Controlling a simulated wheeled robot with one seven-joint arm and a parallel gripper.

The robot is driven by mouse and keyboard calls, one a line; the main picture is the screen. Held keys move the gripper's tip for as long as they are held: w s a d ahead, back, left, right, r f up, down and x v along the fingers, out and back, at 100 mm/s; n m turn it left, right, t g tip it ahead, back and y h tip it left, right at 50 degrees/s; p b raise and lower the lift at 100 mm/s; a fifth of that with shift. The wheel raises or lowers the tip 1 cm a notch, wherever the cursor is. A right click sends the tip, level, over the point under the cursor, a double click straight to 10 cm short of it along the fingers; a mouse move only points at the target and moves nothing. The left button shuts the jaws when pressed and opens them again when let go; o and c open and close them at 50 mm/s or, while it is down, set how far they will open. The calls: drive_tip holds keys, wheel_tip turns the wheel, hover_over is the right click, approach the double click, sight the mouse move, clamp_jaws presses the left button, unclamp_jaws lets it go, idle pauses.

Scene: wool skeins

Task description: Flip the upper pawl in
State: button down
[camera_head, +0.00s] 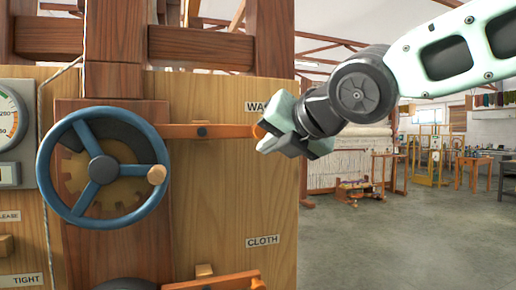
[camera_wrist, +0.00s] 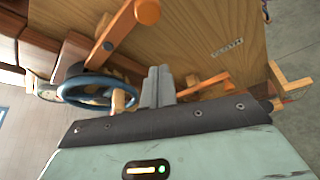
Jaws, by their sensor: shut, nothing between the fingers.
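The upper pawl (camera_head: 205,131) is an orange bar lying nearly level to the right of a blue handwheel (camera_head: 97,168), by a label that starts "WA". Its left end is by a toothed wheel (camera_head: 75,172) behind the handwheel; I cannot tell whether it touches the teeth. My gripper (camera_head: 264,142) is at the pawl's right end and partly covers that end. In the wrist view the grey fingers (camera_wrist: 158,84) are together and empty. The upper pawl (camera_wrist: 122,32) shows there to their upper left, with its rounded end at the top; contact is not clear.
A lower orange pawl (camera_head: 215,281) sits below the CLOTH label (camera_head: 262,240). A gauge (camera_head: 10,118) and a cord (camera_head: 46,190) are at the left of the wooden panel (camera_head: 225,200). Open floor (camera_head: 400,245) lies to the right, with looms behind.

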drive_tip(key=v, duration=0.3)
drive_tip(key=shift+a, duration=0.1)
idle(0.3)
